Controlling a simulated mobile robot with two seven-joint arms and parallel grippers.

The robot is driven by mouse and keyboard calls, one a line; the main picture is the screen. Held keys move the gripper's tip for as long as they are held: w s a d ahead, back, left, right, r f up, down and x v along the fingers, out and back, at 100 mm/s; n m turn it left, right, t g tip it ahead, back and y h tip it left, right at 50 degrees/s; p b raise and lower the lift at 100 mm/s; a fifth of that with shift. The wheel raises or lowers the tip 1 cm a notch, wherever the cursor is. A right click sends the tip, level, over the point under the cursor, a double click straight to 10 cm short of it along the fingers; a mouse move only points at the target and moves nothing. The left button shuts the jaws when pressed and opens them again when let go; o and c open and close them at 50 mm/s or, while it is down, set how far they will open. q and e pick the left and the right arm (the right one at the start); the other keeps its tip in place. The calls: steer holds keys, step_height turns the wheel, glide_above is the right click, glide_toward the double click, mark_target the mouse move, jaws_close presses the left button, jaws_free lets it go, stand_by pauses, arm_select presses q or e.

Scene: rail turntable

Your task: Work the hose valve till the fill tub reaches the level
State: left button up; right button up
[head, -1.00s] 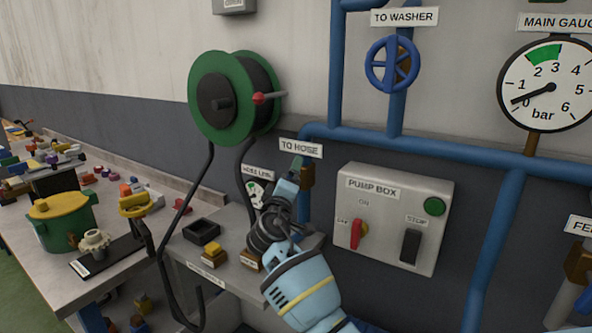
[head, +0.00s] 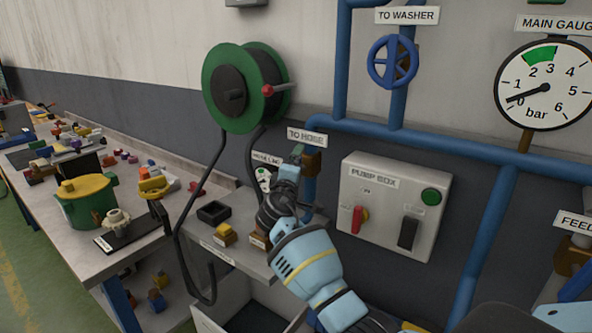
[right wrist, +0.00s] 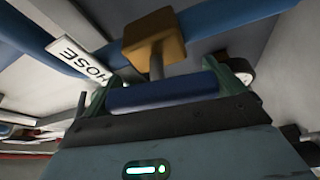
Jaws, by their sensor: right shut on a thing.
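My right gripper (head: 297,158) reaches up to the hose valve under the TO HOSE label (head: 306,137). The valve's brass body (head: 312,164) shows beside the fingers. In the right wrist view, the brass block (right wrist: 155,38) has a short stem down to a blue handle (right wrist: 163,92). The gripper (right wrist: 160,95) is shut on that handle. A grey open tub (head: 209,322) with a dark inside stands low below the shelf; I cannot tell its level or whether it is the fill tub. My left gripper is not in view.
The main gauge (head: 545,85) needle points near 0. The pump box (head: 395,205) has a red switch (head: 359,219). A hose reel (head: 240,88) hangs at left, its black hose looping down. A small gauge (head: 264,178) is partly hidden. A cluttered bench (head: 85,245) stands left.

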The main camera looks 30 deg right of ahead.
steer(key=o, duration=0.6)
steer(key=shift+s, duration=0.1)
steer(key=shift+v, duration=3.9)
